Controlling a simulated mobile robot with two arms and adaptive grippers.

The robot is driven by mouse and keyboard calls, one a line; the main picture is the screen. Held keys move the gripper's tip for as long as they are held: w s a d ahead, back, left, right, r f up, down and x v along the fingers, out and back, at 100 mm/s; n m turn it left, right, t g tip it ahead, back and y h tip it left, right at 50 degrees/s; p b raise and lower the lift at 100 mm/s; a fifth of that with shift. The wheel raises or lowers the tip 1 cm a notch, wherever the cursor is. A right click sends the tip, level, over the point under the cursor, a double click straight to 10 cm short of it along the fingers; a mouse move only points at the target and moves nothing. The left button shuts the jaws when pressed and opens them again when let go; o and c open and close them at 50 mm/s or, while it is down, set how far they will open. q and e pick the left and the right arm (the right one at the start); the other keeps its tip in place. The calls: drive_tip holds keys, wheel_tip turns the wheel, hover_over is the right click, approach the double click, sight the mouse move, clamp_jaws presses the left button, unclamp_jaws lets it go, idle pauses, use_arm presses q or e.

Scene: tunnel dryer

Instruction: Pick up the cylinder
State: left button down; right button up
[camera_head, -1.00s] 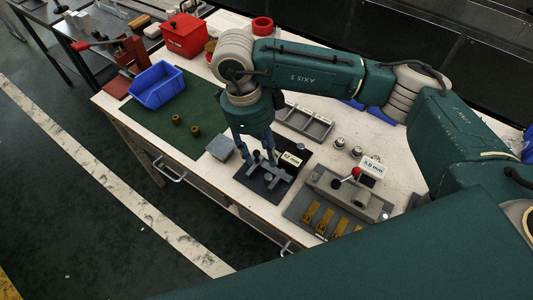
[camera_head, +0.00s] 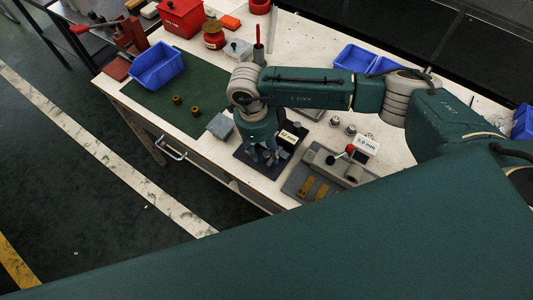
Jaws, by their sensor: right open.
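My right gripper (camera_head: 264,158) points down at a dark fixture plate (camera_head: 243,158) with a "62 mm" label, its fingers apart. The fingers and wrist hide much of the fixture, and I cannot tell whether they touch it. No cylinder shows between the fingers. Two small brass cylinders (camera_head: 177,99) (camera_head: 196,110) stand apart on the green mat (camera_head: 150,100), left of the gripper. Two small metallic round pieces (camera_head: 335,121) (camera_head: 351,130) stand right of it. Which cylinder is meant is unclear. My left gripper is not in view.
A blue bin (camera_head: 156,65), red box (camera_head: 182,17) and red-and-yellow jar (camera_head: 214,36) stand at the back left. A grey block (camera_head: 220,125) is beside the fixture. A grey clamp device (camera_head: 335,165) with a "5.0 mm" label stands to the right. My large green link covers the lower right.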

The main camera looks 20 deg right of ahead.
drive_tip(key=shift+c, duration=0.2)
drive_tip(key=c, duration=0.9)
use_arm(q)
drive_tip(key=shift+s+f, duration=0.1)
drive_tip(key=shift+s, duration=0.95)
use_arm(e)
clamp_jaws()
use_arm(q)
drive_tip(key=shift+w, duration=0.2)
